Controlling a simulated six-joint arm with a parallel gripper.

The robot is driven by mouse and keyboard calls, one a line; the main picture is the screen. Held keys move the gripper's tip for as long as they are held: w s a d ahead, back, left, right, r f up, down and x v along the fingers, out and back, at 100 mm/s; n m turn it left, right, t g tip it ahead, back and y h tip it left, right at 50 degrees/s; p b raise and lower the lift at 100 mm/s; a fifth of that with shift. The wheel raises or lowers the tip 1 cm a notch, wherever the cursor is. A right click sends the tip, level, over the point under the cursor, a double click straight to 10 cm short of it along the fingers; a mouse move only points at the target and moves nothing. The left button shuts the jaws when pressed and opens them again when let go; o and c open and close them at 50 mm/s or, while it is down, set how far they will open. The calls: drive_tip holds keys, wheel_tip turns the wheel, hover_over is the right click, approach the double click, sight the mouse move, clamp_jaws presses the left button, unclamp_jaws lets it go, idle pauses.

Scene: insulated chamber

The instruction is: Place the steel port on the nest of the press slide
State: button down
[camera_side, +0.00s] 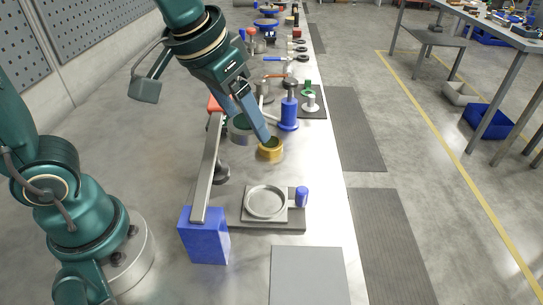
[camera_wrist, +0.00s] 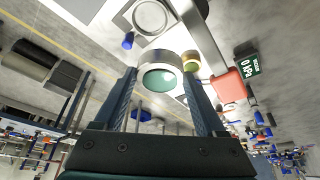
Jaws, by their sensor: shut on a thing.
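The steel port, a grey metal ring with a green glass face, shows in the side view (camera_side: 239,130) and between my fingers in the wrist view (camera_wrist: 160,77). My gripper (camera_side: 254,126) is shut on it and holds it above the bench; its fingers (camera_wrist: 163,82) stand on both sides of the port. The nest of the press slide, a round grey ring (camera_side: 265,202) on a square plate, is empty in the side view, in front of my gripper. It also shows at the top of the wrist view (camera_wrist: 151,17). The fingers partly cover the port.
A brass port (camera_side: 270,152) stands between my gripper and the nest. A blue knob (camera_side: 301,197) is right of the nest. A grey beam (camera_side: 207,170) and a blue block (camera_side: 204,236) stand left. A blue cylinder tool (camera_side: 289,112) stands behind. A grey plate (camera_side: 308,275) lies in front.

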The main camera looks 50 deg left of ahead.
drive_tip(key=shift+a+n+y, duration=0.3)
drive_tip(key=shift+n+y, duration=0.2)
drive_tip(key=shift+n, duration=0.7)
drive_tip(key=shift+w+a+f+n+g+y, duration=0.1)
drive_tip(key=shift+f+n+g+y, duration=0.05)
drive_tip(key=shift+n, duration=0.35)
drive_tip(key=shift+w+f+n+g+y, duration=0.1)
drive_tip(key=shift+n+g+y, duration=0.05)
drive_tip(key=shift+n, duration=0.35)
drive_tip(key=shift+w+d+f+n+y, duration=0.25)
drive_tip(key=shift+f+n+y, duration=0.15)
drive_tip(key=shift+n, duration=0.5)
drive_tip(key=shift+w+d+f+n, duration=0.1)
drive_tip(key=shift+d+f+n, duration=0.15)
drive_tip(key=shift+n, duration=0.15)
drive_tip(key=shift+d+f, duration=0.95)
drive_tip(key=shift+d, duration=0.25)
hover_over(267, 199)
drive_tip(key=s, duration=0.1)
drive_tip(key=f, duration=0.5)
drive_tip(key=shift+s+d+f, duration=0.2)
drive_tip(key=shift+d, duration=0.2)
drive_tip(key=shift+f, duration=2.25)
drive_tip(key=shift+f, duration=0.3)
drive_tip(key=shift+f, duration=0.35)
